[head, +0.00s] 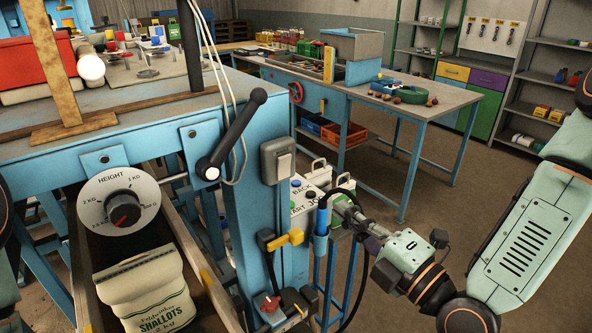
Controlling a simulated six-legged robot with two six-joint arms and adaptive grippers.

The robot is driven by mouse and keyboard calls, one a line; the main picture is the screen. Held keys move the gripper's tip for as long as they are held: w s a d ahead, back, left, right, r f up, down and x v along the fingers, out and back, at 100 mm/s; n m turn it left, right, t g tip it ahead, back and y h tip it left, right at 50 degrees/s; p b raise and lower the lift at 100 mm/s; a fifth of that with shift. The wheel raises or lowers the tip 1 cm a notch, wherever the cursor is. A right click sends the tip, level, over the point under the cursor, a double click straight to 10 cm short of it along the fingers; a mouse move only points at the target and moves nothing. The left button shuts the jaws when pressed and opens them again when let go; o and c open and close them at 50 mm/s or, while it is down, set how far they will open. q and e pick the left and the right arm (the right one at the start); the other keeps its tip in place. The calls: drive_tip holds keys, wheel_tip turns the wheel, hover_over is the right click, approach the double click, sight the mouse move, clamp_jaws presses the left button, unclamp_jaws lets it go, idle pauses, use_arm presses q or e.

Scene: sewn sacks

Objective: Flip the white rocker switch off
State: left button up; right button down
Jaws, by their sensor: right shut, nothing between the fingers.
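The white rocker switch (284,167) sits in a grey box on the blue post of the machine, near the middle of the head view. Which way the rocker is tilted is too small to tell. My right gripper (342,204) is shut and empty. It comes in from the right and points to the left, below and to the right of the switch and apart from it in the picture. My left gripper is out of view.
A black lever (232,132) and hanging white cords are left of the switch. A dial (119,209) and a shallots sack (148,290) are at left. A workbench (440,105) stands behind.

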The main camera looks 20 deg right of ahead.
drive_tip(key=b, duration=1.1)
approach(286, 162)
drive_tip(key=p+x, duration=0.1)
drive_tip(key=x, duration=0.4)
drive_tip(key=shift+w+r, duration=0.1)
drive_tip(key=shift+w, duration=0.05)
drive_tip(key=shift+w+a+p, duration=0.3)
drive_tip(key=shift+w+p, duration=0.05)
drive_tip(key=shift+w, duration=0.25)
drive_tip(key=shift+w+a, duration=0.1)
drive_tip(key=shift+w, duration=0.05)
